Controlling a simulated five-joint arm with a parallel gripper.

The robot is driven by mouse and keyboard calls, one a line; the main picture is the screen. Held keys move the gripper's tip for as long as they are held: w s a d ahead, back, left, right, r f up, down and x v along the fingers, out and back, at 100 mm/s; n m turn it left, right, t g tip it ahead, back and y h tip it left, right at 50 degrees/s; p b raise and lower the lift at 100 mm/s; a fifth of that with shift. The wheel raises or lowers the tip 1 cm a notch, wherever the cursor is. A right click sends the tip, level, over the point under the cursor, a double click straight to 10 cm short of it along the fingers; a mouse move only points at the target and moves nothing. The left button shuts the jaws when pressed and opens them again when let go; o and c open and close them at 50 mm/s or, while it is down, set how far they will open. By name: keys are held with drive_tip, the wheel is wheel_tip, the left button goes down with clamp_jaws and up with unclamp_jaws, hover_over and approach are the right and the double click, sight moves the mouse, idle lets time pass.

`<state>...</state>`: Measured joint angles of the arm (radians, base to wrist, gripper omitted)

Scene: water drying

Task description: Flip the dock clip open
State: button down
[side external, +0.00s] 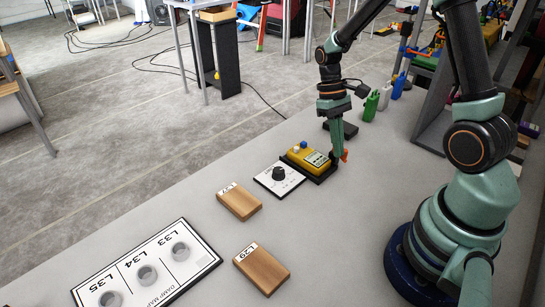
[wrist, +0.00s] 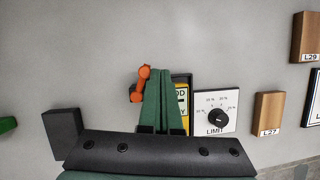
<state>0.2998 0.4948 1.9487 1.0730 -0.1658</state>
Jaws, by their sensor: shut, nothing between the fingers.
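The orange dock clip (side external: 345,155) sits at the right end of the black dock (side external: 322,176), which holds a yellow meter (side external: 299,161). My gripper (side external: 335,157) is shut and empty, pointing down at that end of the dock, right next to the clip. In the wrist view the clip (wrist: 141,84) shows just left of my gripper's closed green fingertips (wrist: 162,72); I cannot tell whether they touch. The fingers hide part of the meter (wrist: 182,104) there. I cannot tell how far the clip is turned.
A white dial plate marked LIMIT (wrist: 215,112) lies beside the dock. Wooden blocks L27 (side external: 239,203) and L29 (side external: 262,271) and a board with several round holders (side external: 145,268) lie nearer.

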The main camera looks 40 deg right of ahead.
sight(318, 162)
drive_tip(key=shift+w+d, duration=0.1)
drive_tip(key=shift+w, duration=0.05)
idle(0.5)
drive_tip(key=shift+w+d, duration=0.4)
drive_tip(key=shift+d, duration=0.05)
drive_tip(key=shift+w+a, duration=0.15)
drive_tip(key=shift+a, duration=0.2)
drive_tip(key=a, duration=0.1)
drive_tip(key=w+a, duration=0.1)
drive_tip(key=a+r, duration=0.1)
drive_tip(key=shift+w+a, duration=0.25)
drive_tip(key=shift+w, duration=0.05)
wheel_tip(318, 162, up, 8)
drive_tip(key=w+a, duration=0.1)
drive_tip(key=a, duration=0.2)
drive_tip(key=shift+r+h, duration=0.15)
drive_tip(key=shift+h, duration=0.25)
drive_tip(key=shift+r, duration=0.1)
